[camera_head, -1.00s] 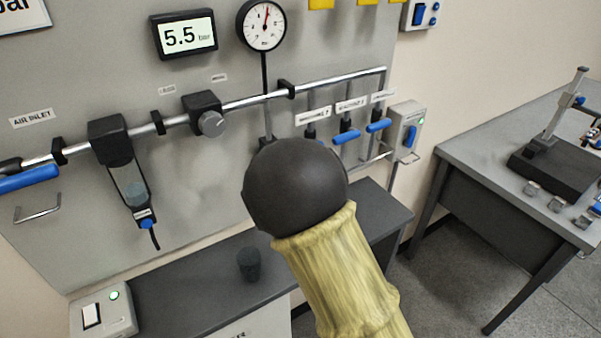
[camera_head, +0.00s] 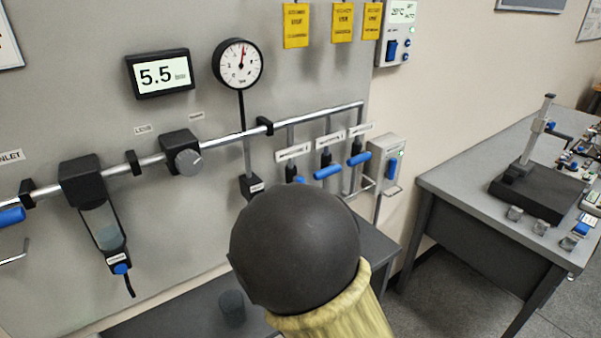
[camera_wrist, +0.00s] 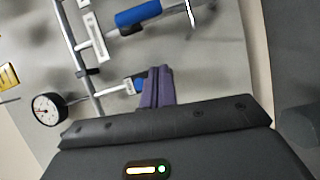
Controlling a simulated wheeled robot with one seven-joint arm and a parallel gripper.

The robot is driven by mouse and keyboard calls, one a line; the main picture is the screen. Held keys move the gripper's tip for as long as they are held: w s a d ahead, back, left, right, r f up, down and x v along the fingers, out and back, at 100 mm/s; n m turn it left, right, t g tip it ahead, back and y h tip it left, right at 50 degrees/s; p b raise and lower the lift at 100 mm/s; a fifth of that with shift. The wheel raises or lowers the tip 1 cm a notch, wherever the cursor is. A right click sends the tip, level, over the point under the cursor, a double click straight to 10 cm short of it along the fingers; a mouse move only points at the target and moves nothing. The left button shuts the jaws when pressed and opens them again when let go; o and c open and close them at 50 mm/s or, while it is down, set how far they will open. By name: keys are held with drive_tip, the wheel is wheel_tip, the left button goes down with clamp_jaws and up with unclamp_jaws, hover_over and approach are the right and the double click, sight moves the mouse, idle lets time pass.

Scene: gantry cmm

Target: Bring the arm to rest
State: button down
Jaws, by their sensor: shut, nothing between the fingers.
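My arm shows in the head view as a dark rounded joint (camera_head: 295,248) with a yellow sleeve below it, at the bottom middle in front of the air panel. It hides part of the panel and of the bench. My gripper is hidden in the head view. In the wrist view, my gripper (camera_wrist: 158,74) has its two purple-grey fingers together, shut and empty. The fingertips appear over the panel near a blue valve handle (camera_wrist: 138,14); I cannot tell the gap between them.
The panel carries a metal pipe (camera_head: 225,140), a gauge (camera_head: 239,64), a 5.5 bar display (camera_head: 160,73) and blue-handled valves (camera_head: 328,171). A dark cup (camera_head: 232,308) stands on the bench below. A grey table (camera_head: 460,170) with a stand is at the right, with open floor before it.

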drive_tip(key=s+d+f+m+g+h+p, duration=0.1)
drive_tip(key=d+f+m+g+h, duration=0.35)
drive_tip(key=d+m, duration=0.65)
drive_tip(key=s+d+m+g+p, duration=0.1)
drive_tip(key=s+d+m+g, duration=0.7)
drive_tip(key=s+d+g, duration=0.2)
drive_tip(key=s+d, duration=0.2)
drive_tip(key=s, duration=0.2)
drive_tip(key=shift+s+m+p, duration=0.3)
drive_tip(key=shift+m+p, duration=0.1)
idle(0.3)
